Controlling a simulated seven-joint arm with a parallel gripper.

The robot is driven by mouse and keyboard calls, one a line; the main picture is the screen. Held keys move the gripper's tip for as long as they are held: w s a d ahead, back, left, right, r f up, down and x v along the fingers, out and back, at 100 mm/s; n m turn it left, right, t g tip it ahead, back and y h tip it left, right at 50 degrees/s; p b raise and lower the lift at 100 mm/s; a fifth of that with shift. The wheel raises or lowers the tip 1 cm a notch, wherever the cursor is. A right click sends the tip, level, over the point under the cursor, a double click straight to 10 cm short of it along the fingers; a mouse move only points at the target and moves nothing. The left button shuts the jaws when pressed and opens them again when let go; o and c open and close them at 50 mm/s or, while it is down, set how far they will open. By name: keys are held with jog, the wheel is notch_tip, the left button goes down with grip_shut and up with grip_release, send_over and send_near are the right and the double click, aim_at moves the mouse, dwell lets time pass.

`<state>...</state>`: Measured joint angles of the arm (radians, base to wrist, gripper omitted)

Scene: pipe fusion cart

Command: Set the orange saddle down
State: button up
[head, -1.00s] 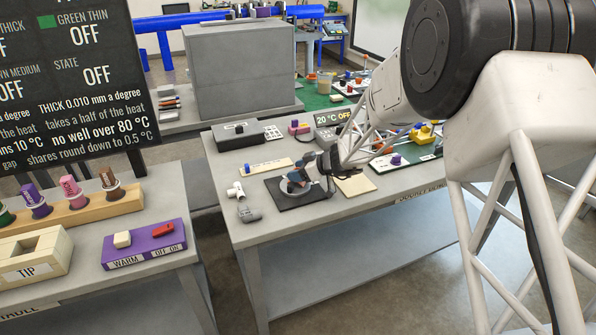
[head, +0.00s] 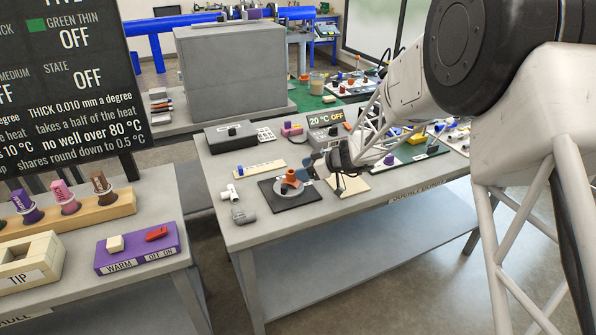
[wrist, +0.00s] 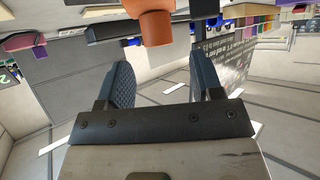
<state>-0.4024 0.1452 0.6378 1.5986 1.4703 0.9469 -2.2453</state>
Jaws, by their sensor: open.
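The orange saddle (head: 291,177) stands at a grey curved piece (head: 280,189) on a black mat (head: 296,205) on the middle table. Whether it is fully seated there is too small to tell. My gripper (head: 309,164) is just right of and slightly above the saddle in the head view. In the wrist view my gripper (wrist: 160,62) has its two dark fingers spread with nothing between them. The saddle (wrist: 156,24) shows past the fingertips there, apart from them, with its top cut off by the frame edge.
White (head: 229,193) and grey (head: 243,216) pipe fittings lie left of the mat. A tan board (head: 348,186) lies right of it, under my wrist. A dark box (head: 230,137) and a "20 °C OFF" display (head: 326,119) stand behind. The table's front strip is clear.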

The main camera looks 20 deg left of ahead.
jog(key=shift+v, duration=1.1)
jog(key=s+d+r+m+h, duration=0.2)
jog(key=s+d+r+m, duration=0.1)
jog(key=s+d+r, duration=0.6)
jog(key=s+d+r+m+h, duration=0.25)
jog(key=s+d+r, duration=0.3)
jog(key=d, duration=0.65)
jog(key=s+d+r+m+t+h, duration=0.1)
jog(key=s+d+m+h, duration=0.3)
jog(key=s+d, duration=0.8)
jog(key=s+d+r+m+t+h, duration=0.1)
jog(key=s+d+m+h, duration=0.3)
jog(key=s+d+m, duration=0.4)
jog(key=s+d, duration=0.4)
jog(key=s, duration=0.4)
jog(key=shift+s+r+m+t, duration=0.15)
jog(key=shift+s+m+t, duration=0.05)
jog(key=shift+m+t, duration=0.15)
